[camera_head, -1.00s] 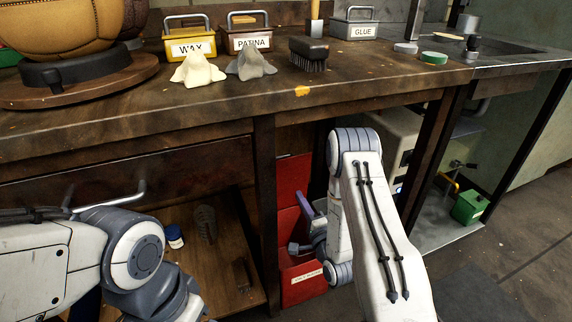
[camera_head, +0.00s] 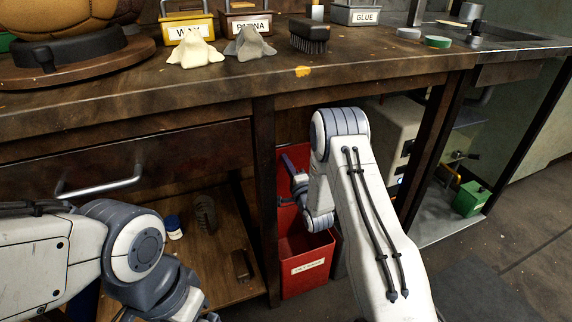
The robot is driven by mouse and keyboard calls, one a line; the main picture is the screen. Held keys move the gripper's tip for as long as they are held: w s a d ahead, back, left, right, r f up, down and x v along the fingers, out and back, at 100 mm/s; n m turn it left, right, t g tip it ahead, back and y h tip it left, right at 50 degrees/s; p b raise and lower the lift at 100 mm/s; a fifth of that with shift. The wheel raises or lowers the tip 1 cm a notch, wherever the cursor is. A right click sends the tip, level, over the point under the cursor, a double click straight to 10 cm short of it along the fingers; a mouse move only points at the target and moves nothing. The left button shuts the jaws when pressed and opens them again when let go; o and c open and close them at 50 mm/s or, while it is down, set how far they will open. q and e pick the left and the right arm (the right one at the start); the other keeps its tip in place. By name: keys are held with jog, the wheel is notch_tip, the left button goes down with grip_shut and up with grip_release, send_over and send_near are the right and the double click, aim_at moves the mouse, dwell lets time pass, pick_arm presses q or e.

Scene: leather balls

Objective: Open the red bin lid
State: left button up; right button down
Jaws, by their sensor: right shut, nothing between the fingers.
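The red bin (camera_head: 303,282) stands on the floor under the workbench, with a white label on its front. Its dark red inside shows above the front wall. The red lid (camera_head: 298,153) stands raised at the back of the bin, partly hidden by my right gripper. My right gripper (camera_head: 288,167) is shut and empty, in front of the lid and above the bin opening. I cannot tell whether it touches the lid. My left arm shows at the lower left, but its fingers are out of the picture.
The workbench top (camera_head: 215,95) overhangs the bin, and a table leg (camera_head: 265,200) stands just left of it. A wooden shelf (camera_head: 225,265) lies left of that leg. A beige machine (camera_head: 392,130) and a small green box (camera_head: 470,199) are to the right.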

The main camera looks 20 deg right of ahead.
jog(key=shift+g, duration=0.5)
jog(key=w, duration=0.2)
jog(key=w+p, duration=0.1)
jog(key=w, duration=0.1)
jog(key=w+r+p, duration=0.1)
jog(key=w, duration=0.1)
jog(key=shift+w+a, duration=0.1)
jog(key=shift+w, duration=0.25)
jog(key=shift+s, duration=0.1)
